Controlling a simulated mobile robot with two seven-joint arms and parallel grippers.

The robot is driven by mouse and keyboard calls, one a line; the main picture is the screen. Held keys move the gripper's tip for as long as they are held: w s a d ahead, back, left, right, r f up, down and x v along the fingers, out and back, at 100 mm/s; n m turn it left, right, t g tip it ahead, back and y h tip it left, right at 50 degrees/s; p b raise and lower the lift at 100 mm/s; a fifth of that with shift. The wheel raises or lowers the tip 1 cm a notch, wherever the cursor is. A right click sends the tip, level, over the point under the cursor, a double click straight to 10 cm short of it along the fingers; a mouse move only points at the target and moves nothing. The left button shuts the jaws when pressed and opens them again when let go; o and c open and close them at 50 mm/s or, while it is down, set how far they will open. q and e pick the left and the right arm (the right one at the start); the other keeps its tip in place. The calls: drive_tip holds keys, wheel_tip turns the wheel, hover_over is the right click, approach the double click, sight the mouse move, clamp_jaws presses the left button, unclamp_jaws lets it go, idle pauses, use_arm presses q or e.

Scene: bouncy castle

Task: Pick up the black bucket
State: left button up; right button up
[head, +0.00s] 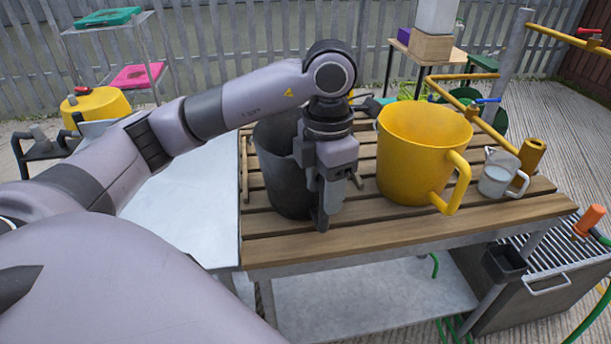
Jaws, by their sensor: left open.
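The black bucket (274,168) stands upright on the slatted wooden table (400,232), towards its left end. My left gripper (322,218) points down at the bucket's near right side, and it covers part of the bucket. Its jaws are open. I cannot tell whether a finger touches the bucket wall or rim. The bucket's right side and much of its rim are hidden behind my left wrist. My right gripper is not in view.
A yellow jug (410,165) stands close right of my left gripper. A pale metal table (190,215) adjoins on the left. Yellow pipes (470,112) run behind the right end.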

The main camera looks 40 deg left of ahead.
use_arm(q)
wheel_tip(320, 180, down, 3)
drive_tip(key=shift+w+f, duration=0.1)
drive_tip(key=shift+f, duration=0.1)
drive_tip(key=shift+c, duration=0.4)
clamp_jaws()
drive_tip(key=shift+r, duration=0.1)
